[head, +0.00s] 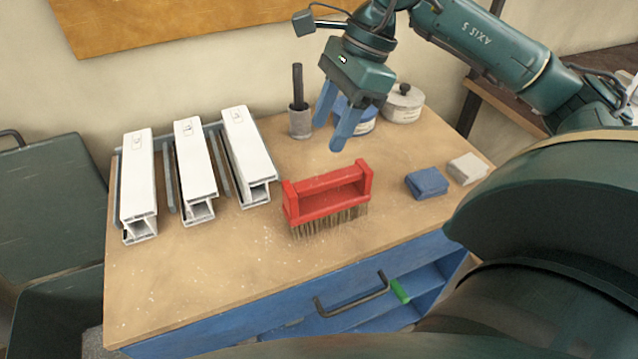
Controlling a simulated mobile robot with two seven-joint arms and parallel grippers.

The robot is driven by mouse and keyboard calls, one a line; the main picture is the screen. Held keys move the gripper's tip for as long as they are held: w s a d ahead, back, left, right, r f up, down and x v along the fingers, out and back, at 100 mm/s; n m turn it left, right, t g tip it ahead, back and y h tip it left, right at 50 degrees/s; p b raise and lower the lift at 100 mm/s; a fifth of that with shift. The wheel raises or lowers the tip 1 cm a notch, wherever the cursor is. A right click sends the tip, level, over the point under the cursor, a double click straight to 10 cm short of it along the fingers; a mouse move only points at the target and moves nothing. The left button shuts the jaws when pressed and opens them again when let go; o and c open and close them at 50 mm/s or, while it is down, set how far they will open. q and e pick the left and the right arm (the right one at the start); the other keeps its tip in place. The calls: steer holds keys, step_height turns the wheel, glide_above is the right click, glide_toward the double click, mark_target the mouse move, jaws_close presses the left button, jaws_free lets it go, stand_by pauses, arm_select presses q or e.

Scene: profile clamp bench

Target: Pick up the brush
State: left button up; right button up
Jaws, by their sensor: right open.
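The brush (327,193) has a red body with a raised red handle and tan bristles. It stands bristles down near the middle of the wooden bench top in the head view. My right gripper (327,136) has two blue fingers, spread apart with nothing between them. It hangs above and behind the brush, apart from it. My left gripper is not in the picture.
Three white profiles (196,175) lie in a rack at the left of the bench top (190,285). A grey cup with a dark rod (299,118), tins (404,103), a blue block (427,183) and a pale block (467,168) stand around.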

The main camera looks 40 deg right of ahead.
mark_target(307, 183)
steer(key=x, duration=0.5)
steer(key=shift+s+a+f, duration=0.2)
steer(key=shift+a+f, duration=0.05)
steer(key=shift+f, duration=0.05)
steer(key=x, duration=0.3)
steer(key=p+x, duration=0.1)
steer(key=shift+s+a+f, duration=0.2)
steer(key=shift+s+a, duration=0.1)
steer(key=shift+a, duration=0.1)
steer(key=shift+a+f, duration=0.15)
steer(key=shift+f, duration=0.3)
steer(key=shift+w, duration=0.1)
jaws_close()
